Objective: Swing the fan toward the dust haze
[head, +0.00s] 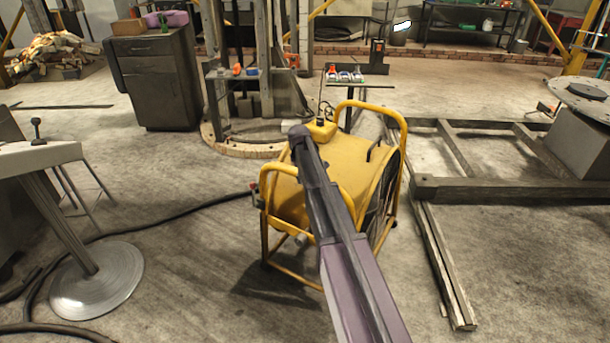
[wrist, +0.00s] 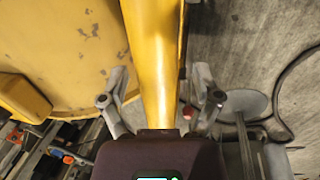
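The fan (head: 345,165) is a yellow drum in a yellow tubular frame, standing on the floor at mid picture in the head view. Its grille side faces right. My arm crosses in front of it and hides part of the drum and frame; my gripper is hidden there. In the wrist view my gripper (wrist: 158,88) is open, with one finger on each side of a yellow frame tube (wrist: 155,50). Gaps show beside the tube, and I see no clear grip. The yellow drum (wrist: 65,50) fills the upper left. I cannot make out any dust haze.
Timber beams (head: 510,188) lie on the floor right of the fan. A dark hose (head: 170,213) runs to the fan from the left. A pedestal with a round metal base (head: 97,280) stands at lower left. A dark cabinet (head: 157,80) stands behind. Floor left of the fan is mostly clear.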

